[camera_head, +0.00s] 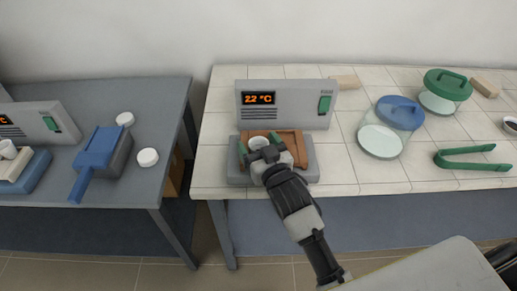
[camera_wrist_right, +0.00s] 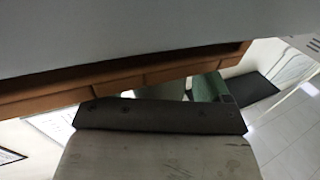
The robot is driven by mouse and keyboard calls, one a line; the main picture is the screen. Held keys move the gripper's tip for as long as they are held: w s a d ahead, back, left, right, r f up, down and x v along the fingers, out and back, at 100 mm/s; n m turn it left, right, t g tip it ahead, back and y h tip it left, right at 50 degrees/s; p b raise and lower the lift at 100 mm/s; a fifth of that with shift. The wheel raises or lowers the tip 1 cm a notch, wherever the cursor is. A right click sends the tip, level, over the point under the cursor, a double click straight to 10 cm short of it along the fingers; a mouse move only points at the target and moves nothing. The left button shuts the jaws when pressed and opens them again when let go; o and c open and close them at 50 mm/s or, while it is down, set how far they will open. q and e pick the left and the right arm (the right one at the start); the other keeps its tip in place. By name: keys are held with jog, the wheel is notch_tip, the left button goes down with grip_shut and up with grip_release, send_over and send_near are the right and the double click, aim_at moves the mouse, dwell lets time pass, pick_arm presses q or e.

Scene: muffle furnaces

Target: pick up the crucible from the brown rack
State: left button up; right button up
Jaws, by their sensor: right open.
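The brown rack (camera_head: 297,141) sits on the grey base plate in front of the furnace with the 22 °C display. A white crucible (camera_head: 257,142) stands in the rack, its rim partly visible. My right gripper (camera_head: 260,144) is open at the rack, with its greenish fingertips to either side of the crucible; contact cannot be made out. In the right wrist view the brown rack (camera_wrist_right: 120,80) crosses behind my gripper, and one green finger (camera_wrist_right: 210,88) shows. The gripper body hides most of the crucible there. My left gripper is not in view.
The furnace (camera_head: 285,115) stands close behind the rack. On the tiled table to the right are a blue-lidded jar (camera_head: 385,138), a green-lidded jar (camera_head: 440,100) and green tongs (camera_head: 470,160). A grey table (camera_head: 90,175) at left holds another furnace and a blue scoop-like object (camera_head: 92,158).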

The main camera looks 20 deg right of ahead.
jog(key=c, duration=1)
jog(key=shift+r, duration=0.15)
